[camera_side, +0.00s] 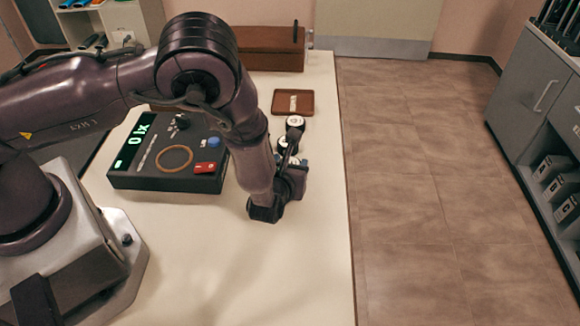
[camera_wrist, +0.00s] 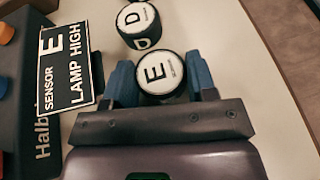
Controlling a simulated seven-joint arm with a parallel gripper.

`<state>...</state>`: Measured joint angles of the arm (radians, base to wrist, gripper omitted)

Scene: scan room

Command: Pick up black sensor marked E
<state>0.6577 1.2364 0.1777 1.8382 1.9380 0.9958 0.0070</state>
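The black sensor marked E (camera_wrist: 160,74) is a short cylinder with a white top, seen in the lower middle of the wrist view. My gripper (camera_wrist: 162,82) has its two blue fingers on either side of it, left and right. The fingers look very close to its sides; I cannot tell whether they touch or grip it. In the side view my gripper (camera_side: 297,167) is low over the right part of the table, and the arm hides much of the sensor there. A second black sensor, marked D (camera_wrist: 138,22), stands just beyond E.
A black plate reading "SENSOR E LAMP HIGH" (camera_wrist: 68,70) is left of the fingers. A dark console (camera_side: 150,180) with a green display is left of my gripper. A brown tray (camera_side: 307,110) lies beyond the sensors. The table's right edge (camera_side: 345,180) is close; the table's front is clear.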

